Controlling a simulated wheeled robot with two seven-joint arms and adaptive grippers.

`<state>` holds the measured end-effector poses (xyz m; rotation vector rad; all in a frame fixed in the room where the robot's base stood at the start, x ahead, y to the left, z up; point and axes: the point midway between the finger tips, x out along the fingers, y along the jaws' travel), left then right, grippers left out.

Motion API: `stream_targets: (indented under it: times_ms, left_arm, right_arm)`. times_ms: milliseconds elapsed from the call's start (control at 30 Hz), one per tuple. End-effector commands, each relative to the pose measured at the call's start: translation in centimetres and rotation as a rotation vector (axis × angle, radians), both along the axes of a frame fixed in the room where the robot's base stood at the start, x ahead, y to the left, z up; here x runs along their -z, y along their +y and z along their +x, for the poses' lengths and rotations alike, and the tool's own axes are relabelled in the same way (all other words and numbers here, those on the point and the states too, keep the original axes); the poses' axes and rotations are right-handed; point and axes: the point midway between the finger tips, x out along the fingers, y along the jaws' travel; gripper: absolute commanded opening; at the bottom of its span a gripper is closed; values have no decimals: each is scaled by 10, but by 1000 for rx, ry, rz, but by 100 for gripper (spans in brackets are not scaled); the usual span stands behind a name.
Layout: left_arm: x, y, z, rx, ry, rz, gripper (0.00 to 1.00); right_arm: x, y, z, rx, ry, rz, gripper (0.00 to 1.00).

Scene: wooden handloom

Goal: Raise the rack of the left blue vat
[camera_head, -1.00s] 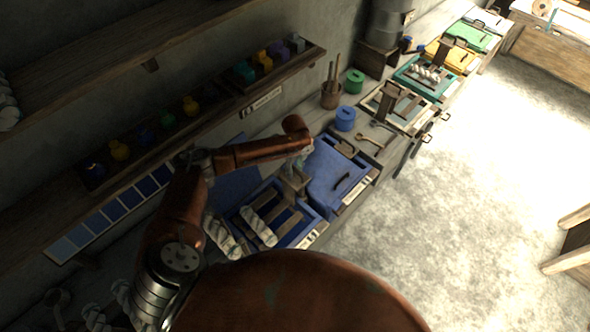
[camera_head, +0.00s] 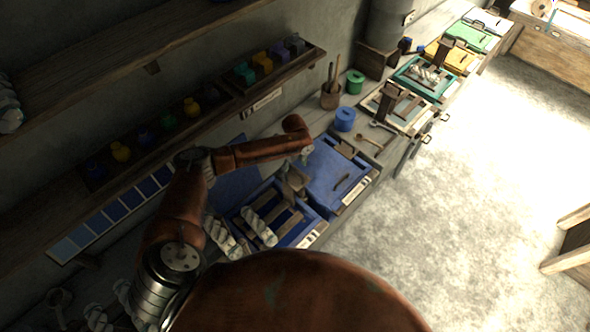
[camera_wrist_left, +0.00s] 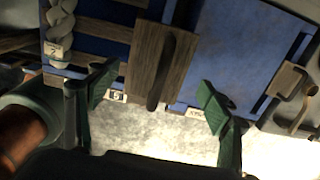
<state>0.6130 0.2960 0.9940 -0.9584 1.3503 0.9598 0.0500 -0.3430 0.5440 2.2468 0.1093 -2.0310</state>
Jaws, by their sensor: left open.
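The left blue vat (camera_head: 309,238) stands open, with its rack of wooden slats (camera_head: 290,221) low inside it. White twisted skeins (camera_head: 258,227) hang on the rack. The rack's upright wooden handle (camera_head: 296,181) rises at the vat's far right side. In the left wrist view the handle (camera_wrist_left: 162,62) is a wooden board with a dark grip bar. My left gripper (camera_wrist_left: 157,93) is open, its green fingers on either side of the handle, apart from it. In the head view the fingers are hard to make out beneath the wrist. My right gripper is not in view.
A closed blue vat lid (camera_head: 332,172) lies just right of the handle. A blue jar (camera_head: 345,119), a green jar (camera_head: 355,82) and tools stand behind it. A shelf of small colored jars (camera_head: 165,122) overhangs the arm. The floor at right is open.

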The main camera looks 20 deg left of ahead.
Motion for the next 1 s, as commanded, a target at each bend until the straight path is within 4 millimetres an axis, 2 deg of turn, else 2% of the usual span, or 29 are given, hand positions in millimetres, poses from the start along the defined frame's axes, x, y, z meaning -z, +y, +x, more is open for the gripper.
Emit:
stream_targets:
  times_ms: [33,100,500,1000]
  left_arm:
    - [-11,0,0,0,-1,0,72]
    - [-20,0,0,0,-1,0,72]
    - [-62,0,0,1,-1,0,72]
    - [-60,0,0,0,0,0,72]
  right_arm:
    - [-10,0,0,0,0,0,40]
    - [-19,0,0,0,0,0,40]
    - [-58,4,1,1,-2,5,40]
    - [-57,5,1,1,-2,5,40]
